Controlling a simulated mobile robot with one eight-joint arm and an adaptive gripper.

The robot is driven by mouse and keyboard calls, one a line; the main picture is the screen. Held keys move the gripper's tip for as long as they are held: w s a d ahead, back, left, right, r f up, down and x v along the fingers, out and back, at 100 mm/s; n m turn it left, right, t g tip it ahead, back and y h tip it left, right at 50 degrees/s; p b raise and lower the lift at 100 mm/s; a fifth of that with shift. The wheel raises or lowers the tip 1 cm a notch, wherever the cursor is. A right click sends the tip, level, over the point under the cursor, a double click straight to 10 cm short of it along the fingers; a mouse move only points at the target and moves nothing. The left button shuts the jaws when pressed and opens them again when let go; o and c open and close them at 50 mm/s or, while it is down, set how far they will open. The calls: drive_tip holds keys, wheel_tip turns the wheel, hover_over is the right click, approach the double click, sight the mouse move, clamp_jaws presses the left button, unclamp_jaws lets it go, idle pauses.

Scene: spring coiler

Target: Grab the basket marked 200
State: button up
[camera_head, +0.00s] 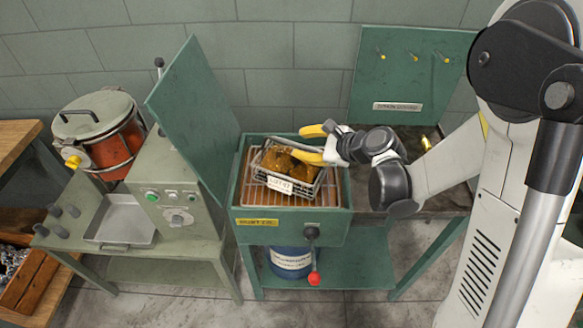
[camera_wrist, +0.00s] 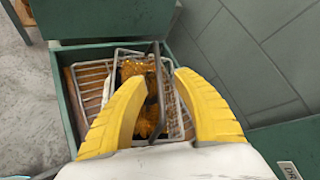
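A wire basket (camera_head: 313,187) holding amber-coloured pieces sits on the rack inside the open green box. Its white label (camera_head: 279,184) is too small to read for certain. In the wrist view the basket (camera_wrist: 117,66) lies beyond the fingers, and its grey handle bar (camera_wrist: 159,88) shows between them. My gripper (camera_head: 312,144) has two yellow fingers spread apart, over the back of the basket. In the wrist view my gripper (camera_wrist: 159,78) is open, with one finger on each side of the handle. I cannot tell whether a finger touches it.
The green box (camera_head: 290,228) has its lid (camera_head: 195,110) raised on the left. A knob with a red-tipped lever (camera_head: 313,277) is at its front. A control box (camera_head: 175,200) and an orange pot (camera_head: 112,145) stand left. A pegboard (camera_head: 412,75) is behind right.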

sight(293, 144)
drive_tip(key=b+x, duration=0.2)
drive_tip(key=x, duration=0.3)
drive_tip(key=shift+f, duration=0.3)
drive_tip(key=shift+r, duration=0.1)
clamp_jaws()
